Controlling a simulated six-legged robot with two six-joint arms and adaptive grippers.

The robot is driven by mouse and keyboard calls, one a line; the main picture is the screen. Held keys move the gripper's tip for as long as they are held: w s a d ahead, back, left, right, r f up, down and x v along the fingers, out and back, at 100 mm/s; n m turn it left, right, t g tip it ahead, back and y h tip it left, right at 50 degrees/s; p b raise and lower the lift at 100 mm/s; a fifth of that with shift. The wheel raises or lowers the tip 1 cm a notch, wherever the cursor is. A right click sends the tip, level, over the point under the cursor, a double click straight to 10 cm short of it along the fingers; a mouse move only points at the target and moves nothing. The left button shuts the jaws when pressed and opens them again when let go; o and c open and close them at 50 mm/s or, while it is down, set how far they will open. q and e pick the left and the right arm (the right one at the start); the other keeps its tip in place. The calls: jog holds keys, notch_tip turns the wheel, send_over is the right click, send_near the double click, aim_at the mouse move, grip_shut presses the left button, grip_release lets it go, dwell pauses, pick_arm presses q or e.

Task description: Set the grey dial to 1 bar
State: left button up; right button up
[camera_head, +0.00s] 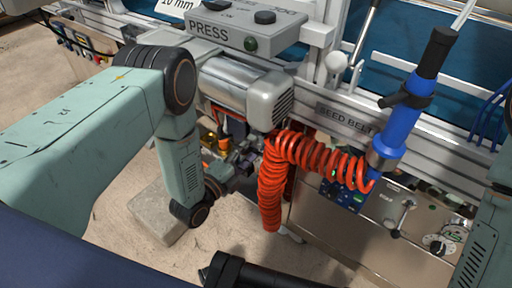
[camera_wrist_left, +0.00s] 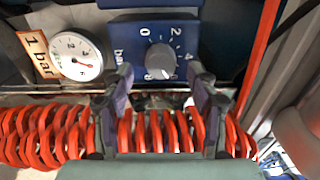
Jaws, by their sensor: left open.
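The grey dial (camera_wrist_left: 161,58) sits on a blue panel (camera_wrist_left: 125,31) marked "bar", with numbers around it, in the left wrist view. I cannot make out its setting for certain. In the head view my left gripper (camera_head: 240,162) is partly hidden beside the orange coiled hose, and I cannot make out the dial there. A white round gauge (camera_wrist_left: 75,56) with a red needle is left of the panel.
An orange "1 bar" tag (camera_wrist_left: 38,55) hangs beside the gauge. The orange coiled hose (camera_head: 310,155) runs close to my left gripper and crosses below the dial in the wrist view. A grey motor (camera_head: 245,90) is above. A blue-handled tool (camera_head: 405,110) stands right.

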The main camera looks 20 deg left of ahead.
aim_at(259, 141)
pick_arm(q)
jog(key=shift+b+x, duration=0.4)
jog(key=shift+x, duration=1)
jog(key=shift+r, duration=0.1)
jog(key=shift+c, duration=0.4)
jog(key=c, duration=1.1)
jog(key=shift+n, duration=0.3)
